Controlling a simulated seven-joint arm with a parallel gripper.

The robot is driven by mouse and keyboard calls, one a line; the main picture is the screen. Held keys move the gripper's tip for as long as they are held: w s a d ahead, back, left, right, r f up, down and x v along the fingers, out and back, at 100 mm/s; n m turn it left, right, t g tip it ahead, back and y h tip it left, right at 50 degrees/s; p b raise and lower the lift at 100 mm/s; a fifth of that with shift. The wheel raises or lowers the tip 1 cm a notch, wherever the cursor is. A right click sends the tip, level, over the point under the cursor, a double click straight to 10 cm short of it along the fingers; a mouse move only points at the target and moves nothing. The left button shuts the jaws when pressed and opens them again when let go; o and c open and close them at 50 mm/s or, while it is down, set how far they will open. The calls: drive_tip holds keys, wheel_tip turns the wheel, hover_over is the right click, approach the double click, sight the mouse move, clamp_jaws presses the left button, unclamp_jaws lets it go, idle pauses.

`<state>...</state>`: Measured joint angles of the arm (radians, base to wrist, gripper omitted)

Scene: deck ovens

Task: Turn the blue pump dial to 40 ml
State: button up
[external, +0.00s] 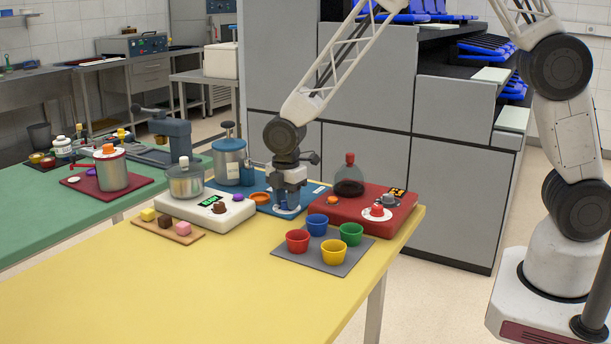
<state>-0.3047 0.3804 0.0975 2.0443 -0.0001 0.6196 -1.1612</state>
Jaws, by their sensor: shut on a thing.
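The blue pump has a flat blue base (317,190) at the back of the yellow table, with a grey canister with a blue lid (229,158) at its left end. My gripper (287,208) points straight down over the front part of this base. Its jaws are shut around the blue pump dial, which they mostly hide. The dial's pointer and marks cannot be read at this size, so I cannot tell its setting.
A white unit with a green display (213,202) stands close left, a red unit with a dark flask (378,218) close right. Coloured cups stand on a grey mat (323,259) in front. A board with small blocks (168,231) lies front left. The yellow table's front is clear.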

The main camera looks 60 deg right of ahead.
drive_tip(key=m, duration=0.3)
drive_tip(key=shift+r+m, duration=0.1)
drive_tip(key=shift+m, duration=0.3)
drive_tip(key=m, duration=0.3)
drive_tip(key=shift+m, duration=0.4)
drive_tip(key=m, duration=0.3)
drive_tip(key=shift+m, duration=2)
drive_tip(key=o, duration=0.9)
drive_tip(key=shift+r, duration=0.1)
